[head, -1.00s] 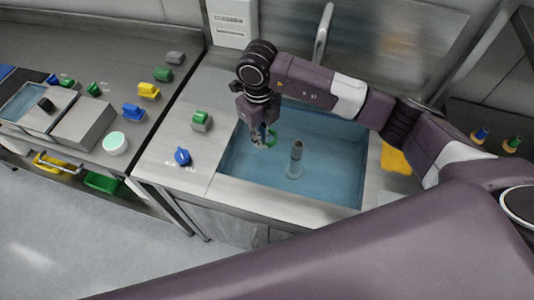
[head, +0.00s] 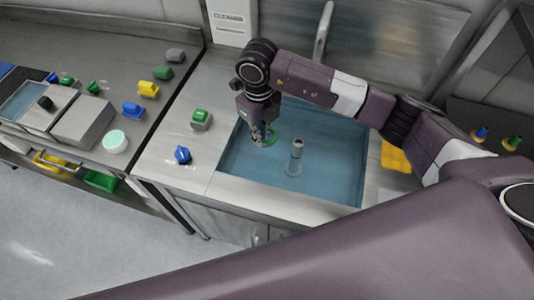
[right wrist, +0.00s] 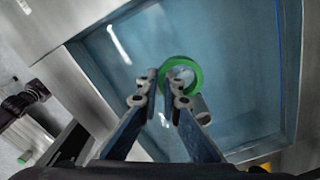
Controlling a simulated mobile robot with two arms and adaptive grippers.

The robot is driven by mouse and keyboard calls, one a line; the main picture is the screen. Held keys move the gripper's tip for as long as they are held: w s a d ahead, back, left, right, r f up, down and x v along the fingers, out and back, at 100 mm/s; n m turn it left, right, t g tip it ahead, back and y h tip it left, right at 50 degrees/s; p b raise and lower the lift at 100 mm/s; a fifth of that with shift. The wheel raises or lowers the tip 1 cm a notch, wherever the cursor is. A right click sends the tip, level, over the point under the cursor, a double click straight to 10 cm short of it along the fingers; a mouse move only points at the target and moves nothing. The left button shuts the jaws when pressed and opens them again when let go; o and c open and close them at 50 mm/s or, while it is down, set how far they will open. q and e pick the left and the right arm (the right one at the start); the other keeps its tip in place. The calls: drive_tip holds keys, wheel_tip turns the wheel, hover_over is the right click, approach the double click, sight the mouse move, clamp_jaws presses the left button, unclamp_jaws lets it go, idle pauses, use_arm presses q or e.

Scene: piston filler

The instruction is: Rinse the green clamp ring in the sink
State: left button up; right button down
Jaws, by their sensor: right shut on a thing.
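The green clamp ring (head: 270,136) is held at the fingertips of my right gripper (head: 261,134), over the left part of the sink (head: 330,180). In the right wrist view, the two fingers (right wrist: 168,90) are shut on the near edge of the ring (right wrist: 194,70), with the blue sink basin (right wrist: 240,30) behind it. I cannot tell whether the ring touches the water. My left gripper is not in view.
A grey upright standpipe (head: 296,155) stands in the sink, right of the ring. A blue knob (head: 182,155) and a green button box (head: 201,119) sit on the left counter. A yellow cloth (head: 396,158) lies right of the sink; a faucet (head: 323,35) is behind.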

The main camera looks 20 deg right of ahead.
drive_tip(key=shift+r+p, duration=1.1)
drive_tip(key=shift+r, duration=0.95)
